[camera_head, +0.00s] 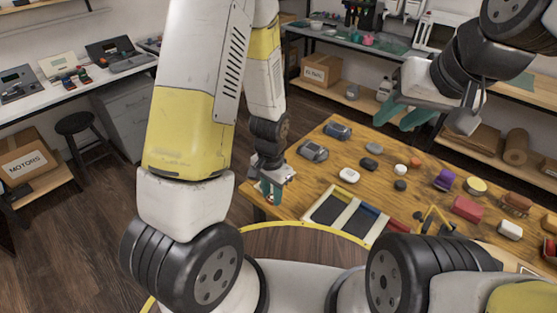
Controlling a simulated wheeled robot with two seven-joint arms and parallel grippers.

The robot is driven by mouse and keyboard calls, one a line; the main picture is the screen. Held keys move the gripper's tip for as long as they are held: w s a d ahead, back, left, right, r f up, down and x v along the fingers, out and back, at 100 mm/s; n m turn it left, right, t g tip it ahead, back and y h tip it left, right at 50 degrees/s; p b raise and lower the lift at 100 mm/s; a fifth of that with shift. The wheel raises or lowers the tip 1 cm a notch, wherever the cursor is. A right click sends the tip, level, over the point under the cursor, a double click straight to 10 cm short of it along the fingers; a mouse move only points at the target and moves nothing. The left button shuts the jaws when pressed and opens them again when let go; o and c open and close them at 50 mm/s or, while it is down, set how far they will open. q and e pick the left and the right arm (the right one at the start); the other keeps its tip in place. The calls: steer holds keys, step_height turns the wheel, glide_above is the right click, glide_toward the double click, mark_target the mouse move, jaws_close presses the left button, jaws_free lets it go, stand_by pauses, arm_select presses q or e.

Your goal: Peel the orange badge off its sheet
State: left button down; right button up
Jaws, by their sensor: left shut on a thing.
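My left gripper (268,192) is at the left edge of the wooden table (300,207), with its teal fingers pointing down. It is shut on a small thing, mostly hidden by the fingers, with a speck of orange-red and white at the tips. I cannot tell whether this is the orange badge, and I cannot make out its sheet. My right gripper (402,117) is raised above the far side of the table, its teal fingers wide apart and nothing between them.
A tray (346,213) with compartments lies at the table's near edge. Several small items stand across the table, among them a white one (349,175), a purple one (445,180) and a red box (467,209). A stool (77,126) and a workbench are at left.

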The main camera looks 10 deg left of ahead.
mark_target(272, 203)
arm_select(q)
steer(key=shift+s, duration=0.6)
steer(key=shift+s+d+r, duration=0.15)
steer(key=shift+s+r, duration=0.15)
steer(key=shift+s, duration=0.1)
steer(key=shift+r, duration=1.8)
steer(key=shift+f, duration=0.1)
